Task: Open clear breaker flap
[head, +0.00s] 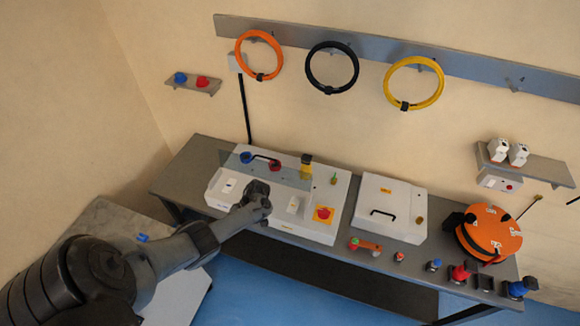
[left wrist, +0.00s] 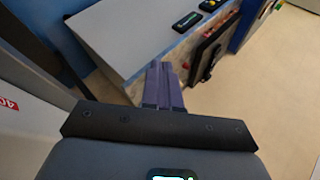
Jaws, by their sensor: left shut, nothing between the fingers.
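My left gripper (head: 258,192) is over the front of the white machine housing (head: 340,190) on the bench. In the left wrist view its fingers (left wrist: 163,85) are together and empty. A see-through panel (head: 284,174) lies across the housing behind the gripper. The gripper hides part of the housing front. My right gripper is in neither view.
A red button on a yellow plate (head: 323,214) is right of the gripper. A white box with a black handle (head: 390,200), an orange reel (head: 488,232) and several small parts stand farther right on the bench. Coloured rings hang from a wall rail (head: 450,68).

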